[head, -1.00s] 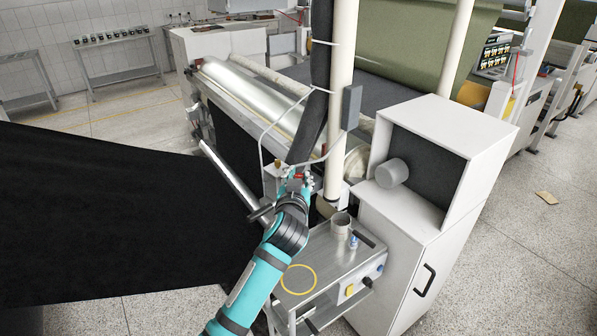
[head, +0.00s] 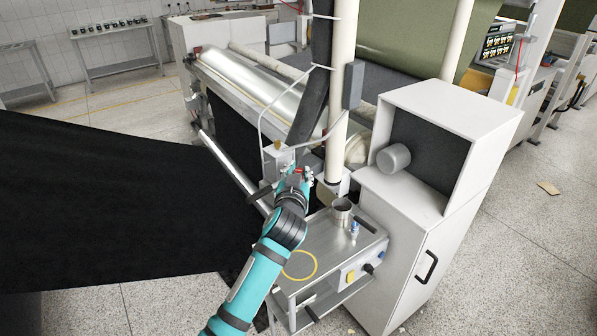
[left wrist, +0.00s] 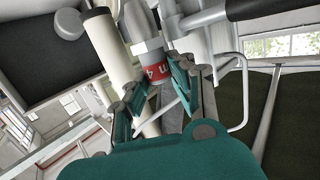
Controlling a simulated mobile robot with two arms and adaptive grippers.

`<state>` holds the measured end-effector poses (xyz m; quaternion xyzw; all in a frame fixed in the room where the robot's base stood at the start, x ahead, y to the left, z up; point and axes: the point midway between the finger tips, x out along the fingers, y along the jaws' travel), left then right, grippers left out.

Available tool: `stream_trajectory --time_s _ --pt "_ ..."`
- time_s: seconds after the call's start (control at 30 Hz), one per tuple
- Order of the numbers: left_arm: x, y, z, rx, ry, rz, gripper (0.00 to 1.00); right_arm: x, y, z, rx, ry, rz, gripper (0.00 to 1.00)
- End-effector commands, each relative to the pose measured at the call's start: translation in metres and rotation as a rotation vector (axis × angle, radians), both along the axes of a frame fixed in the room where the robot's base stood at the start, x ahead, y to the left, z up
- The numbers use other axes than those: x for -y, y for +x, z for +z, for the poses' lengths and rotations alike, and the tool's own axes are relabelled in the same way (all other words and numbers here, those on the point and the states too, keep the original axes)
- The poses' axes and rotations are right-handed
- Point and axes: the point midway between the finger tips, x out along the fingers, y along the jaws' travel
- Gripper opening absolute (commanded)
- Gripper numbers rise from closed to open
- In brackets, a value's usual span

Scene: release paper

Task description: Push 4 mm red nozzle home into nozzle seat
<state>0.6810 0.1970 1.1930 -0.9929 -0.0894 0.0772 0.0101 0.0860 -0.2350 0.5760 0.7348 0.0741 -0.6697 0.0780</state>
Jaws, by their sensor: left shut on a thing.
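My left gripper (left wrist: 158,82) is shut on the red nozzle (left wrist: 159,71), a red band with a white "4 m" marking. In the left wrist view a pale hex collar (left wrist: 149,48) sits directly above the red band. A silver metal fitting (left wrist: 138,18), apparently the nozzle seat, is above the collar in line with it. Whether the nozzle is fully seated or a gap remains cannot be told. In the head view the left gripper (head: 296,177) is beside the cream post, with a little red showing at its fingers. The right gripper is not in view.
A metal side table (head: 322,244) with a yellow ring (head: 300,264), a grey cup (head: 342,212) and a small blue-topped item (head: 354,229) stands below the gripper. A cream post (head: 337,140) and a white cabinet (head: 400,235) are close on the right. Black fabric (head: 100,215) spreads left.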

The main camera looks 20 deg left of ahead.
Motion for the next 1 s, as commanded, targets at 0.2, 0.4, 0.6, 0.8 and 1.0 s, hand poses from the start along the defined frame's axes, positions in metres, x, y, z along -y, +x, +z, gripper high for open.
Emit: stream_trajectory --time_s 0.2,0.4,0.6,0.8,1.0 --pt "0.0001 0.0002 -0.014 0.002 -0.001 0.0 0.0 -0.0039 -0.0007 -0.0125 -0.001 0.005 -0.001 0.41" --pt "0.0001 0.0002 -0.0138 0.002 -0.001 0.0 0.0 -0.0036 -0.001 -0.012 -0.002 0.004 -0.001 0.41" --pt "0.0001 0.0001 -0.0138 0.002 -0.001 0.0 0.0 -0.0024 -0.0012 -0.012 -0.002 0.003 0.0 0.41" --pt "0.0007 -0.0002 -0.0136 0.002 -0.004 0.0 0.0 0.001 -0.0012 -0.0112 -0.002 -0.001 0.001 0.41" --pt "0.0002 0.0 -0.0137 0.002 -0.001 0.0 0.0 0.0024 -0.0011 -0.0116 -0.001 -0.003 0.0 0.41"
